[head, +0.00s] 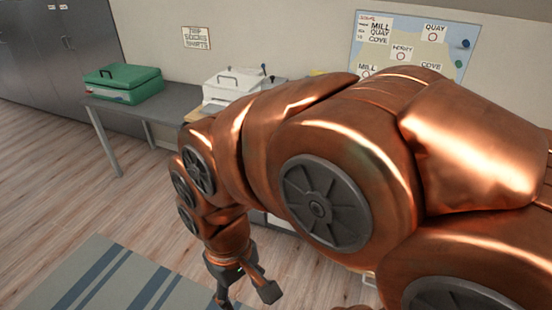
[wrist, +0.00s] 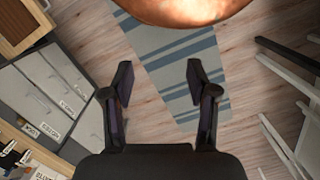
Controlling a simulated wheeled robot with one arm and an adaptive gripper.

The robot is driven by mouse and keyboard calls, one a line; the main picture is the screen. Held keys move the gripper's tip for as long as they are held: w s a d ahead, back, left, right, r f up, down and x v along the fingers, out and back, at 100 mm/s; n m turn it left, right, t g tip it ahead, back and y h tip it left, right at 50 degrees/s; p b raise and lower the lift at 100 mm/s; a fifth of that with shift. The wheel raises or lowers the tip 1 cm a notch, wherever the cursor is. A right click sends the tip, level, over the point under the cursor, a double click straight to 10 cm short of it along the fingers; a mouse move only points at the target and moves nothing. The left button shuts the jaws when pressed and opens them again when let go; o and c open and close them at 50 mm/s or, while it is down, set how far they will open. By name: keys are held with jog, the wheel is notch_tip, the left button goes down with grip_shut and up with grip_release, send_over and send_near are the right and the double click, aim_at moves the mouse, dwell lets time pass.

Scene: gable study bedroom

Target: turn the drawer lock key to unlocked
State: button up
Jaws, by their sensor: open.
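My gripper (head: 246,297) hangs low over the floor in the head view, with its two fingers apart. In the wrist view my gripper (wrist: 159,80) is open and empty, with striped rug and wood floor behind the gap. A grey drawer cabinet (wrist: 88,122) with several white labels on its fronts stands at the left of the wrist view, apart from the fingers. I cannot make out a lock or key on it. In the head view my arm covers most of the area where the cabinet could show.
A grey table (head: 178,100) holds a green case (head: 128,83) and stands against the wall. A white box (head: 226,88) is beside it. A striped blue-grey rug (head: 100,275) lies on open floor. Pale bars (wrist: 280,140) stand at the right of the wrist view.

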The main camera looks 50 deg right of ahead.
jog(key=w+d+f+t+b, duration=0.1)
jog(key=w, duration=0.3)
jog(key=w+d+f+m+b, duration=0.1)
jog(key=w+f, duration=0.1)
jog(key=w, duration=0.1)
jog(key=w+d+f+m+t+b, duration=0.1)
jog(key=w+f, duration=0.1)
jog(key=w, duration=0.2)
jog(key=shift+w+d+t+b, duration=0.2)
jog(key=shift+w+t+b, duration=0.1)
jog(key=shift+b, duration=0.05)
jog(key=w+d+f+m+t+h+b, duration=0.3)
jog(key=w+d+f+b, duration=0.25)
jog(key=w+d, duration=0.7)
jog(key=w+d+f+m+t+h+b, duration=0.2)
jog(key=w+d+f+m+h+b, duration=0.3)
jog(key=w+d, duration=0.8)
jog(key=shift+s+d+f+m+h+b, duration=0.55)
jog(key=shift+d+f+h+b, duration=1.3)
jog(key=shift+d, duration=4.5)
jog(key=shift+s+d+f+m+h+b, duration=0.55)
jog(key=shift+d+f+h+b, duration=1.35)
jog(key=shift+d, duration=4.4)
jog(key=shift+s+d+f+m+h+b, duration=0.95)
jog(key=shift+d+f, duration=1.75)
jog(key=shift+d, duration=3.65)
jog(key=shift+w+n+y+b, duration=0.3)
jog(key=shift+w+n, duration=0.05)
jog(key=shift+w, duration=0.1)
